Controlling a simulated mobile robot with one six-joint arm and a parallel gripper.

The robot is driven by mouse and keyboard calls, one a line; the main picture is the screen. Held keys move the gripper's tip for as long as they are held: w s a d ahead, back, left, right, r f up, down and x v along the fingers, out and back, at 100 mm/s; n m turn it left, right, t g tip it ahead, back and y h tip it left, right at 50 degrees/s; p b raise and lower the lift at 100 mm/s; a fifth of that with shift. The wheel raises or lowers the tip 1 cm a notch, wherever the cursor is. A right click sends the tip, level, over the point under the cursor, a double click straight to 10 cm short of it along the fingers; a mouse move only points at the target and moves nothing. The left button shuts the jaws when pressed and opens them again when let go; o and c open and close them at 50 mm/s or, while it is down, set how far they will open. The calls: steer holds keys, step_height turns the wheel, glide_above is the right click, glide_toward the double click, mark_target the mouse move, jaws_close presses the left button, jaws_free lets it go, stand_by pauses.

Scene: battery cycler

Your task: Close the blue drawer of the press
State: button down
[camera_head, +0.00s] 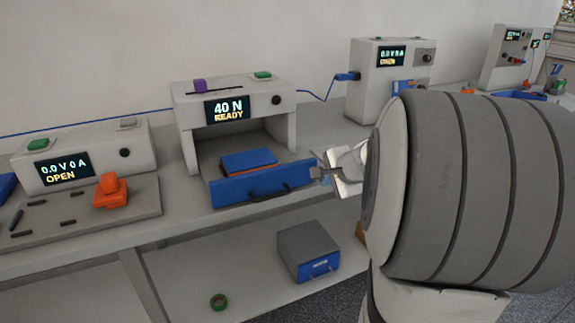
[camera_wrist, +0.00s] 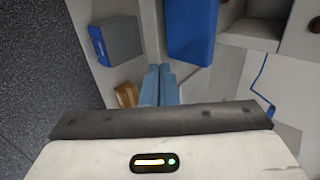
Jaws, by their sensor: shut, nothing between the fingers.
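The press (camera_head: 185,115) is a grey housing with a display reading "40 N READY". Its blue drawer (camera_head: 235,190) stands pulled out at the front, with a dark handle on its face. A blue and orange block (camera_head: 248,160) lies inside, behind the drawer front. My gripper (camera_head: 318,174) is at the right end of the drawer front; I cannot tell whether it touches. In the wrist view the gripper's fingers (camera_wrist: 160,72) are together with nothing between them, and the blue drawer front (camera_wrist: 190,32) lies just beyond the tips.
Left of the press stands a unit reading "OPEN" (camera_head: 90,158) with an orange part (camera_head: 110,190) before it. Another unit (camera_head: 385,85) stands to the right, joined to a blue cable.

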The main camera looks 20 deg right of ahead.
steer(key=w+f, duration=0.1)
steer(key=w, duration=0.4)
steer(key=shift+w+a+f, duration=0.15)
steer(key=shift+w+f, duration=0.2)
steer(key=shift+w, duration=0.05)
